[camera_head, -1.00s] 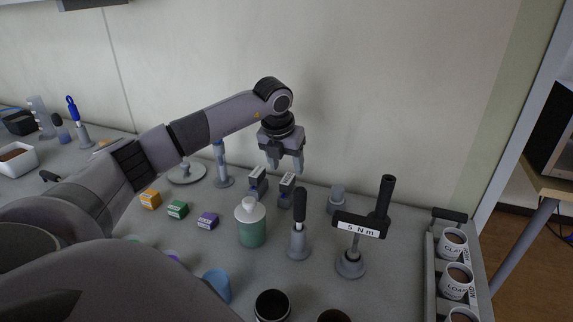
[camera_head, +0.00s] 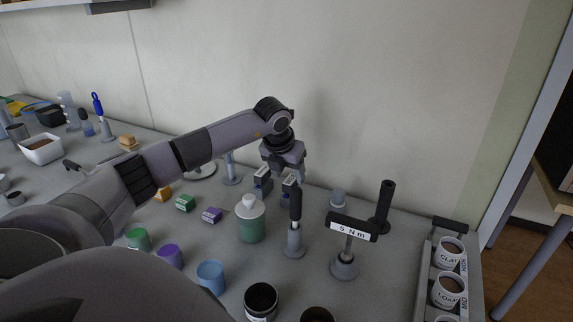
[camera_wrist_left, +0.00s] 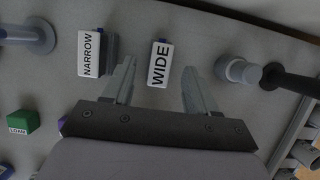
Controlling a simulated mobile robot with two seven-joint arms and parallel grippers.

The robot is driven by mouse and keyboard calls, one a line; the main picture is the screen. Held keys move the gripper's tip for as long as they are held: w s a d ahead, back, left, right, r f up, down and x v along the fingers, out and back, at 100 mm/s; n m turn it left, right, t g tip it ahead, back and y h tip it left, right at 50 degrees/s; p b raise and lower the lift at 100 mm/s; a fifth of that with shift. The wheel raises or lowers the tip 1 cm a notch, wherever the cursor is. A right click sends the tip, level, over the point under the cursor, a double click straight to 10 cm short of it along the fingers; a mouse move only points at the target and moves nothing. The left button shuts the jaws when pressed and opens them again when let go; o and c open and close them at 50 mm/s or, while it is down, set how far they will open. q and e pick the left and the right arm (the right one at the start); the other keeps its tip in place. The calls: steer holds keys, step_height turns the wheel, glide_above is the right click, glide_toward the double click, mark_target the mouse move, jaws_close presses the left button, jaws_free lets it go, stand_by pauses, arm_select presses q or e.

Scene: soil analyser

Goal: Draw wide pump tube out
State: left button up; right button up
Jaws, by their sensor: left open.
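The block labelled WIDE (camera_wrist_left: 160,64) shows in the left wrist view with a small blue piece at its top edge. In the head view the WIDE block (camera_head: 290,184) stands at the back of the bench, right of the block labelled NARROW (camera_head: 263,181). The NARROW block also shows in the left wrist view (camera_wrist_left: 89,53), outside the left finger. My right gripper is not in view.
The wall is close behind.

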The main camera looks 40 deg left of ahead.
mark_target(291, 179)
arm_select(q)
steer(key=shift+x, duration=1.8)
jaws_close()
steer(key=c, duration=1)
jaws_free()
jaws_close()
steer(key=shift+r, duration=0.1)
steer(key=shift+r+p, duration=0.6)
steer(key=shift+r, duration=0.05)
steer(key=shift+r+p, duration=1.95)
steer(key=shift+r, duration=0.75)
